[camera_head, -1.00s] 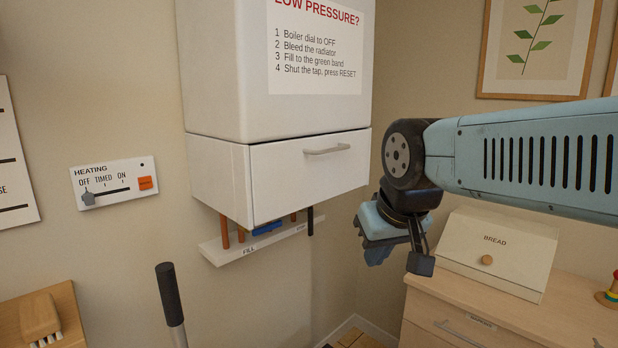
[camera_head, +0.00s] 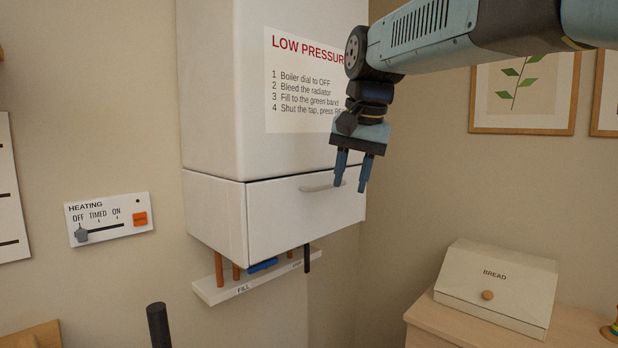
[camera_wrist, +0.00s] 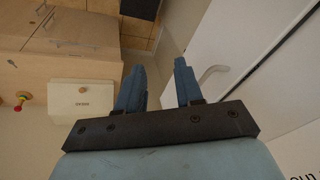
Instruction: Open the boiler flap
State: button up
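The boiler flap (camera_head: 280,215) is the white lower panel of the white boiler (camera_head: 220,90), closed, with a thin dark seam along its top. Its grey bar handle (camera_head: 318,188) is near the upper right of the flap. My gripper (camera_head: 352,188) points down in front of the flap's right part, its fingers apart and empty, overlapping the handle's right end in the head view. In the wrist view the handle (camera_wrist: 212,73) lies just right of the right finger of my gripper (camera_wrist: 158,90), outside the gap. Contact with the handle cannot be told.
Copper pipes and a blue tap (camera_head: 263,265) show under the boiler, above a shelf (camera_head: 240,289) marked FILL. A heating panel (camera_head: 107,219) is on the left wall. A bread box (camera_head: 497,287) stands on a wooden cabinet (camera_head: 440,320) at the lower right.

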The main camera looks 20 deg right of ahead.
aim_at(329, 175)
jog(key=w+r+m+g, duration=0.2)
jog(key=w+r+m, duration=0.3)
jog(key=w+r, duration=0.55)
jog(key=f, duration=1.2)
jog(key=shift+w+a+f, duration=0.2)
jog(key=shift+w, duration=0.2)
grip_shut()
jog(key=shift+y, duration=0.3)
dwell(0.3)
